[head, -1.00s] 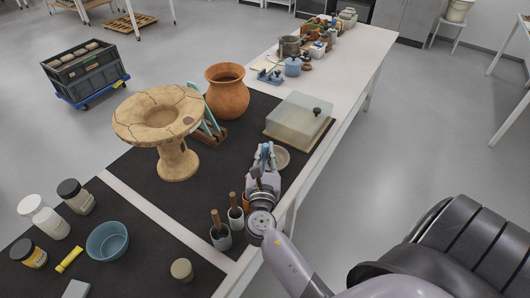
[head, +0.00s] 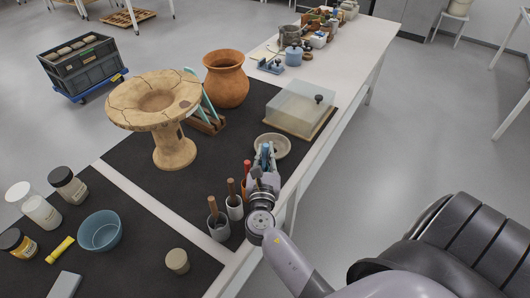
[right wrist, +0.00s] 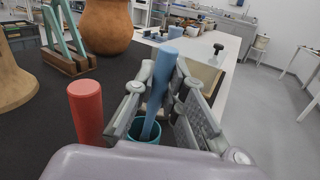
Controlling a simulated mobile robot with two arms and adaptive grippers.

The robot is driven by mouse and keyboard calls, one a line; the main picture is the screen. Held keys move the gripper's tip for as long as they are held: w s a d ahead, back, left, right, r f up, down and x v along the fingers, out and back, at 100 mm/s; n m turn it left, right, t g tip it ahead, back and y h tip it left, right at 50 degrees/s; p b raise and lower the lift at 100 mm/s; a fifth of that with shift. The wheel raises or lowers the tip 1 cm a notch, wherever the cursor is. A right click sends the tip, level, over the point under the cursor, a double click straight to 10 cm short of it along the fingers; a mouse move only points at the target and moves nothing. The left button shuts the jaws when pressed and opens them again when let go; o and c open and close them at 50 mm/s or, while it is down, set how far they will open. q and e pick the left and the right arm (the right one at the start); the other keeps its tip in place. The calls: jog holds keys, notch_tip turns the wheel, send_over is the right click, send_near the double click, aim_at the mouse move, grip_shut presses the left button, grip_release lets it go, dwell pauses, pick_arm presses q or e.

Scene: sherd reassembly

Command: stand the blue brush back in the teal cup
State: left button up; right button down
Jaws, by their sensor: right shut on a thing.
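My right gripper (head: 265,158) is shut on the blue brush (right wrist: 166,68), whose handle rises between its fingers, slightly tilted; the handle top also shows in the head view (head: 265,149). In the right wrist view the teal cup (right wrist: 152,137) lies below the fingers, around or just behind the lower part of the brush. I cannot tell whether the brush's lower end is inside the cup. In the head view the cup is hidden by my gripper and wrist. My left gripper is not in view.
A red-handled tool (right wrist: 86,112) stands close left of my gripper. A grey cup (head: 217,230) and a white cup (head: 235,208) hold brown-handled tools. A shallow dish (head: 283,146) and a clear-lidded box (head: 300,105) are beyond. The table's right edge is close.

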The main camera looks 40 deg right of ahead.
jog(key=c, duration=1.6)
grip_release()
jog(key=shift+o, duration=0.2)
jog(key=v, duration=1.2)
jog(key=shift+d, duration=0.15)
